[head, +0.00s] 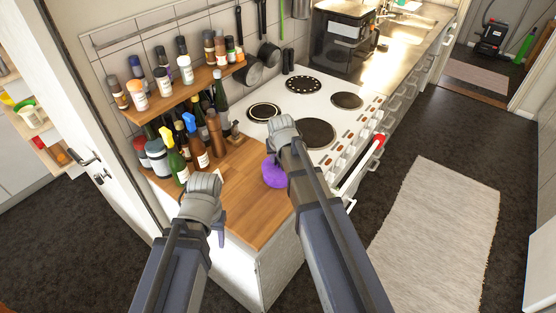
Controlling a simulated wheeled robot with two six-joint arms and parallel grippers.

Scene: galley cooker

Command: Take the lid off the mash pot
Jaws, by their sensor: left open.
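I see no pot that I can clearly name as the mash pot, and no clear lid. A rounded purple object (273,172) sits at the right edge of the wooden counter, partly hidden by my right arm; I cannot tell whether it is the pot. My left gripper (219,230) is open over the front of the counter, left of the purple object and apart from it. My right arm reaches over the counter and cooker edge; its fingers are hidden behind the wrist.
The white cooker (285,104) has bare hotplates in view. Several bottles stand at the counter's back left (254,205), under a wooden shelf (175,98) of jars. A red-ended oven handle (362,160) juts out at the right. A pale rug (440,230) lies on the floor.

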